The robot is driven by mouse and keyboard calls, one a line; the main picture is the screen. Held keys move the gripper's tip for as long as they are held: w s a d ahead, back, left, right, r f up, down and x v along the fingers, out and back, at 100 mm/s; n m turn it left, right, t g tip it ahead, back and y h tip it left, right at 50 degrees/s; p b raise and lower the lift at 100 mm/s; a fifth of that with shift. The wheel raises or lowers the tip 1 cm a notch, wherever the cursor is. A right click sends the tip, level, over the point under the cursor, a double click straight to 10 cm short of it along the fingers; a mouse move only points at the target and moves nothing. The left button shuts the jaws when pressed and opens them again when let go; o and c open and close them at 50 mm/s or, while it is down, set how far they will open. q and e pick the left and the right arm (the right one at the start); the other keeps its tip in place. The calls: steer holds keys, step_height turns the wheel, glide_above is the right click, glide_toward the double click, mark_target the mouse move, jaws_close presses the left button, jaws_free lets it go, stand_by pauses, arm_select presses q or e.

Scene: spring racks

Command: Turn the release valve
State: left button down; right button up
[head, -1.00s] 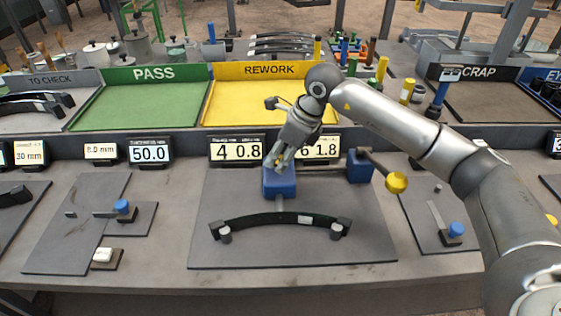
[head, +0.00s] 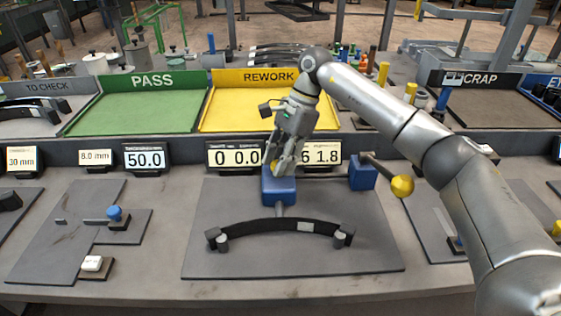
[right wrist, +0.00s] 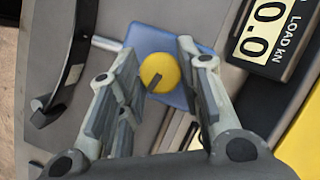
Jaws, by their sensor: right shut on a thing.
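The release valve shows as a yellow round knob with a dark bar (right wrist: 158,73) on top of a blue block (head: 279,192). My right gripper (head: 274,166) reaches down over the block from behind. In the right wrist view its fingers stand on both sides of the knob, and it is shut on it. In the head view the fingers mostly hide the knob. A dark curved leaf spring (head: 265,227) lies on the grey plate in front of the block, against two round posts. The load display (head: 236,157) reads 0.0. My left gripper is not in view.
A lever with a yellow ball (head: 402,186) stands on another blue block (head: 362,173) to the right. Behind the displays are the green PASS tray (head: 140,108), yellow REWORK tray (head: 225,118) and SCRAP tray (head: 490,112). The front of the plate is clear.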

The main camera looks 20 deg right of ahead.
steer(key=shift+w+n+g, duration=0.1)
steer(key=shift+n+g, duration=0.3)
steer(key=shift+n, duration=0.9)
steer(key=shift+r+h, duration=0.1)
steer(key=shift+h, duration=0.2)
steer(key=o, duration=1)
steer(key=shift+r, duration=0.1)
steer(key=v, duration=1.1)
steer(key=shift+w+d+r, duration=0.15)
steer(key=shift+d+r, duration=0.05)
steer(key=shift+r, duration=0.1)
